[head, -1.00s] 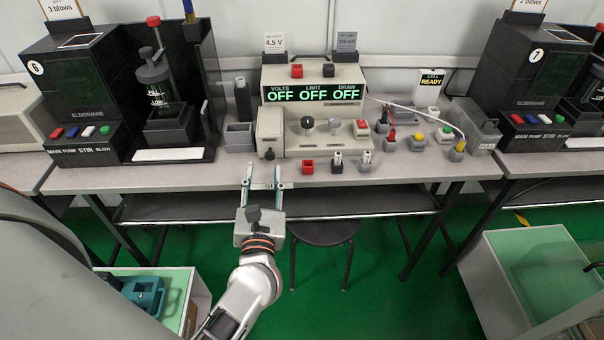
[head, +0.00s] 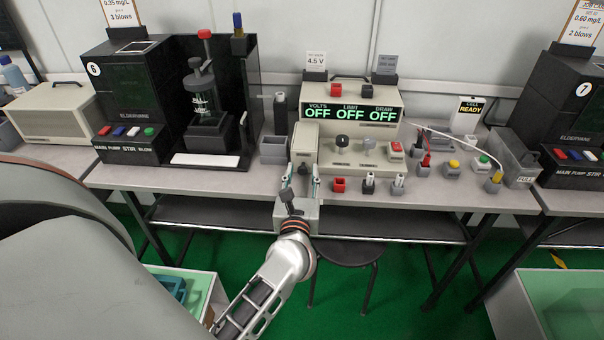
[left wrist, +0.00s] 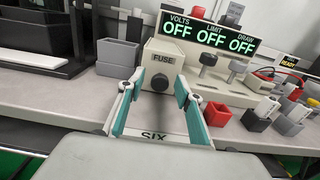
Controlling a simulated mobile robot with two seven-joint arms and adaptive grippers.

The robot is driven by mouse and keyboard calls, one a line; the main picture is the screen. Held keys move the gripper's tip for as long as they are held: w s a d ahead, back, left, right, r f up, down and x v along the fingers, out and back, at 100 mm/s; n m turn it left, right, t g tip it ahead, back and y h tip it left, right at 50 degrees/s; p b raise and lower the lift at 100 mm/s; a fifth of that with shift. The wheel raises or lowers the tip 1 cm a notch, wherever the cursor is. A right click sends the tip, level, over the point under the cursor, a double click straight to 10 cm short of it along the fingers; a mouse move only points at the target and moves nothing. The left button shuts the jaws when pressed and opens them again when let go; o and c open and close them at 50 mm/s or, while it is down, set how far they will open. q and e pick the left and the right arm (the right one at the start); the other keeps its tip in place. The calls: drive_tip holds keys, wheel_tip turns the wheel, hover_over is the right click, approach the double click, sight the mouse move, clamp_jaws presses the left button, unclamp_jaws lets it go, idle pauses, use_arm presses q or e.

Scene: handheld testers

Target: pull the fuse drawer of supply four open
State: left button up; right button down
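The supply (head: 351,100) is a beige box on the bench, its display reading OFF three times. Its fuse drawer (head: 303,144) is the beige block at the left front. In the left wrist view the drawer (left wrist: 160,57) is labelled FUSE and has a round dark knob (left wrist: 159,82). It looks closed, though the head view does not show this clearly. My left gripper (head: 300,181) is open and empty at the bench's front edge, pointing at the drawer. In the left wrist view its teal fingers (left wrist: 158,95) stand apart, either side of the knob in the picture. My right gripper is not in view.
Red, black and grey blocks (head: 339,184) stand on the bench just right of the gripper. A grey open cup (head: 273,149) stands left of the drawer. Tester six (head: 126,95) is further left. A stool (head: 349,252) stands below the bench.

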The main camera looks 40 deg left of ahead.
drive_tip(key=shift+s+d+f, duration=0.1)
use_arm(q)
clamp_jaws()
drive_tip(key=v, duration=0.7)
drive_tip(key=shift+f, duration=0.1)
drive_tip(key=shift+s, duration=0.15)
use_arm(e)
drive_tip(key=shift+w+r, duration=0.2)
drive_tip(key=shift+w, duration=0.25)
use_arm(q)
unclamp_jaws()
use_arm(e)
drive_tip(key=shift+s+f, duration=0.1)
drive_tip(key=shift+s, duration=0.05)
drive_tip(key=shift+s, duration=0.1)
use_arm(q)
drive_tip(key=shift+d, duration=0.1)
